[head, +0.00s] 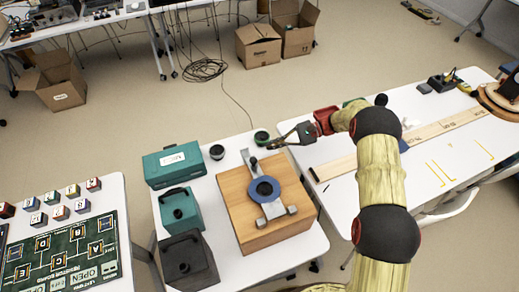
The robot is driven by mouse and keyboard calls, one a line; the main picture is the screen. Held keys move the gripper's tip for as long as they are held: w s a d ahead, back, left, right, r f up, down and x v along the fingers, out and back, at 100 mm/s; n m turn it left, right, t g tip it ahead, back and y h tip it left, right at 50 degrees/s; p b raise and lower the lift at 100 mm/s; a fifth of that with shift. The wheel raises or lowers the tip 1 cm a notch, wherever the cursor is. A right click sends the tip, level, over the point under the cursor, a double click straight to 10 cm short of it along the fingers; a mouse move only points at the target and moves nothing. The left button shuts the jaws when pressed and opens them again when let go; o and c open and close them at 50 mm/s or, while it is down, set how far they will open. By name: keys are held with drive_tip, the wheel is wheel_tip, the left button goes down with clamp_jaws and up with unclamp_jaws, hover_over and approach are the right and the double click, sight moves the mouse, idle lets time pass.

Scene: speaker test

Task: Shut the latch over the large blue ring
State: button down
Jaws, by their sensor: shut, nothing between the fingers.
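A large blue ring (265,178) with a dark centre sits on top of a wooden box (235,190). A grey metal latch strip (246,155) with a dark knob (253,162) runs from the box's far edge toward the ring, and grey metal also shows on the ring's near side. Whether the strip passes over or under the ring is too small to tell. My gripper (272,146) is shut and empty. In the picture it is just above and right of the knob, near the box's far edge. I cannot tell whether it touches anything.
Two teal boxes (174,164) and a dark grey box (187,262) stand left of the wooden box. A dark round container (217,152) and a green-rimmed one (261,137) stand behind it. The table on the right holds a long wooden board (440,127).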

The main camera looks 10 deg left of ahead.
drive_tip(key=b+x, duration=0.2)
drive_tip(key=x, duration=0.7)
drive_tip(key=shift+s+a+f, duration=0.1)
drive_tip(key=shift+s+a, duration=0.05)
drive_tip(key=r, duration=0.1)
drive_tip(key=s+r+b, duration=0.1)
drive_tip(key=shift+s+d+r, duration=0.1)
drive_tip(key=shift+d+r, duration=0.25)
drive_tip(key=shift+s+d+r, duration=0.1)
drive_tip(key=shift+s+r, duration=0.15)
drive_tip(key=shift+r, duration=0.25)
